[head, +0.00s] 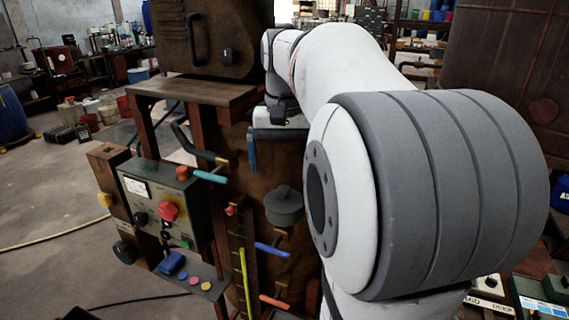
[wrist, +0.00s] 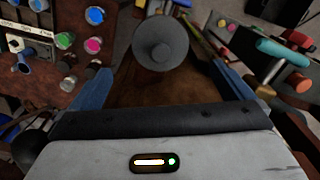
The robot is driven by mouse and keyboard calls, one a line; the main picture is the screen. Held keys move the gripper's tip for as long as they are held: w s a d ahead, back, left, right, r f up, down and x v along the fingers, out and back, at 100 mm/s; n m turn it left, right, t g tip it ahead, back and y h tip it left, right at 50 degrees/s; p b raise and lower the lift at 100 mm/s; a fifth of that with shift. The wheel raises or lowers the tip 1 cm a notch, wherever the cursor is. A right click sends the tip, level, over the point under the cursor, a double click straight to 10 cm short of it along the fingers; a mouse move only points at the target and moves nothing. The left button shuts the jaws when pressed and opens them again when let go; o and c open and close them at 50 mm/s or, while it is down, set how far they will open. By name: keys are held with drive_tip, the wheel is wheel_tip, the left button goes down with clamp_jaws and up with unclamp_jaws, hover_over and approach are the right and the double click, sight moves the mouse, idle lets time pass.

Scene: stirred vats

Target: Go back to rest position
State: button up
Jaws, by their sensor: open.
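My gripper (wrist: 161,70) shows in the wrist view with its two blue fingers spread apart. Nothing is held between them. Beyond the fingertips, roughly centred, is a grey round capped fitting (wrist: 160,42) above a brown rusty surface. In the head view my gripper (head: 252,155) is partly hidden behind my own arm; one blue finger points down beside the rusty vat front. The grey fitting (head: 284,205) sits below and right of it there, apart from the finger.
A control box (head: 160,205) with a red knob stands at left. Coloured handles, a teal one (head: 210,177) and a blue one (head: 272,250), stick out from the vat. A rusty ledge (head: 190,90) lies left of the gripper. Open floor (head: 50,210) is at far left.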

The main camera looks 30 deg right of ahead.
idle(0.4)
drive_tip(key=s+a+f+n+t+b, duration=0.1)
drive_tip(key=s+a+f+n+t, duration=0.2)
drive_tip(key=s+a+f, duration=0.9)
wheel_tip(320, 180, down, 3)
drive_tip(key=n, duration=0.3)
drive_tip(key=shift+s+a, duration=0.3)
drive_tip(key=shift+s, duration=0.1)
